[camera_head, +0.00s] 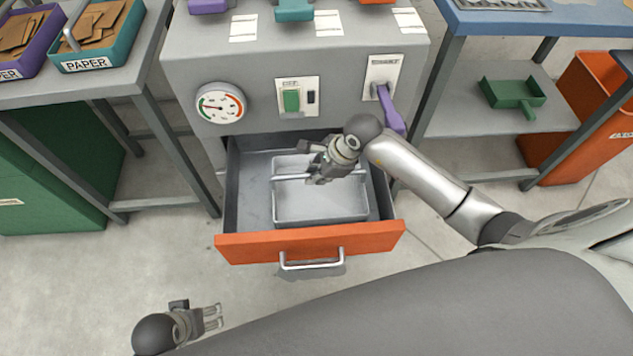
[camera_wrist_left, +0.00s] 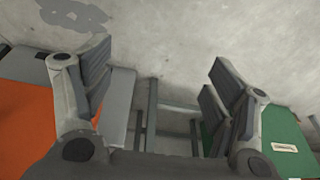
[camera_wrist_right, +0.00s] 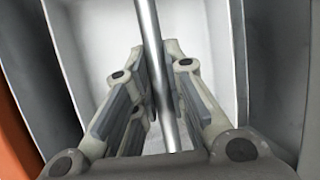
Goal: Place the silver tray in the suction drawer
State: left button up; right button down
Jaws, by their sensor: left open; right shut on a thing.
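The silver tray (camera_head: 310,208) is a shallow metal box with a bar handle (camera_head: 291,177) across its top. It sits inside the open drawer (camera_head: 310,242), which has an orange front and grey walls. Whether the tray rests fully on the drawer floor I cannot tell. My right gripper (camera_head: 325,172) is shut on the tray's handle; in the right wrist view the bar (camera_wrist_right: 158,70) runs between the fingers (camera_wrist_right: 160,105). The gripper hides part of the tray's back edge. My left gripper (camera_head: 212,317) is open and empty, low in front of the drawer; its fingers (camera_wrist_left: 160,100) show apart in the left wrist view.
The grey machine (camera_head: 290,60) above the drawer carries a gauge (camera_head: 220,103), a green switch (camera_head: 291,101) and a purple lever (camera_head: 390,108). Tables stand on both sides, with paper bins (camera_head: 98,55) at left and a green scoop (camera_head: 514,94) at right.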

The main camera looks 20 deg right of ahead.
aim_at(317, 195)
notch_tip(317, 195, down, 3)
jog(key=shift+r+b, duration=0.2)
jog(key=shift+b, duration=0.1)
pick_arm(q)
notch_tip(317, 195, up, 3)
jog(key=shift+f, duration=0.2)
pick_arm(e)
jog(key=shift+f, duration=0.35)
jog(key=shift+f, duration=0.1)
jog(key=c, duration=1.5)
grip_release()
pick_arm(q)
jog(key=shift+r, duration=0.2)
pick_arm(e)
jog(key=shift+o, duration=0.2)
jog(key=shift+r, duration=0.2)
pick_arm(q)
notch_tip(317, 195, down, 8)
jog(key=s+p, duration=0.1)
jog(key=p, duration=0.1)
jog(key=shift+f, duration=0.2)
pick_arm(e)
jog(key=v, duration=1.1)
jog(key=shift+s+r, duration=0.2)
jog(key=shift+r, duration=0.15)
